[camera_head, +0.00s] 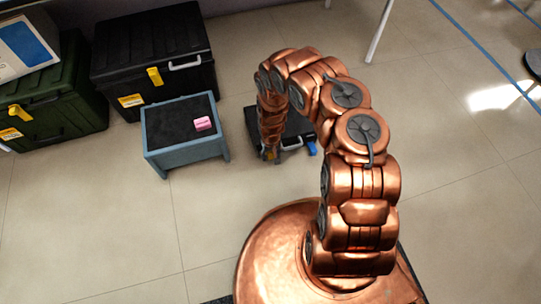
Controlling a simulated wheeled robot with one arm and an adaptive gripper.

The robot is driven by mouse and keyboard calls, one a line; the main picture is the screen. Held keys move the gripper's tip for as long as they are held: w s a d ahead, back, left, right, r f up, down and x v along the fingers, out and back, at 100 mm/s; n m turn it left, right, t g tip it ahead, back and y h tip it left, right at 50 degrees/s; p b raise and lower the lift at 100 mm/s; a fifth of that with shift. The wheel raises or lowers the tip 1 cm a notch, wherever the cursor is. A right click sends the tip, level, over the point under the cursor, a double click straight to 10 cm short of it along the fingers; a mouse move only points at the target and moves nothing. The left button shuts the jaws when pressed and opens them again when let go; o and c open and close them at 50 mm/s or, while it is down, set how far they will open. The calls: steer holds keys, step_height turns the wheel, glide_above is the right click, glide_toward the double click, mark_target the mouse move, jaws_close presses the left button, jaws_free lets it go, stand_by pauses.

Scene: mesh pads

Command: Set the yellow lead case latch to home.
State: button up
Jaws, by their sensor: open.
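Yellow latches show on two cases. One latch (154,77) is on the front of the large black case (150,45), and another latch (18,113) is on the dark green case (60,100) at the left. A low black case (252,122) on the floor is partly hidden behind my arm; a blue part (311,148) shows at its front right. I cannot tell which case is the lead case. My gripper (271,156) points down at the low case's front edge. It is open and small in the picture, and a yellowish spot beside it is unclear.
A blue-grey stand (185,149) with a dark top stands left of my gripper, with a pink block (203,124) on it. A box (25,45) lies on the green case. A white leg (379,32) stands at the back. The front left floor is clear.

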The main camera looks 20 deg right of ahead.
jaws_close()
stand_by(0.4)
steer(key=shift+w, duration=0.1)
